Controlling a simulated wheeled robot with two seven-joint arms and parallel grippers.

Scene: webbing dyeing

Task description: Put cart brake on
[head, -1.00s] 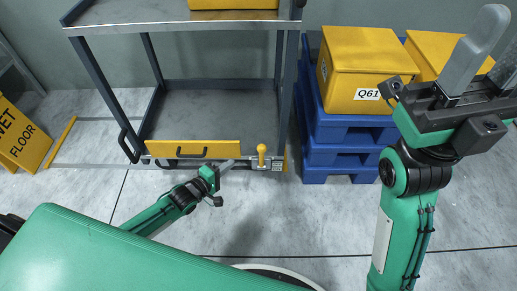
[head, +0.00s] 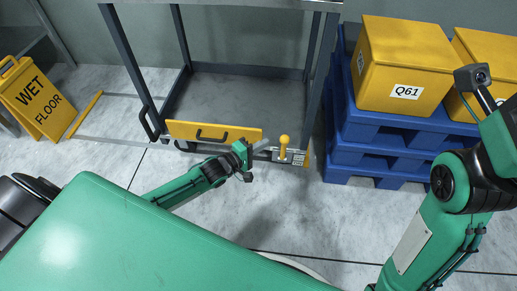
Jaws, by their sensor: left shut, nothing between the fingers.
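The cart (head: 240,83) is a grey metal frame with a low shelf and a yellow front panel (head: 230,134) with a dark handle. The brake lever (head: 284,147) is a yellow stick with a round knob on a small metal plate at the cart's lower right front corner. It stands about upright. My left gripper (head: 262,147) is shut and empty, just left of the lever, with its fingers pointing towards it. I cannot tell whether the fingertips touch the lever's mount. Of my right arm, the wrist shows at the right edge; its fingers are out of the picture.
Blue pallets (head: 378,152) carrying yellow boxes (head: 403,65), one labelled Q61, stand close to the cart's right side. A yellow wet floor sign (head: 38,98) stands at the left. The floor (head: 290,215) in front of the cart is clear.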

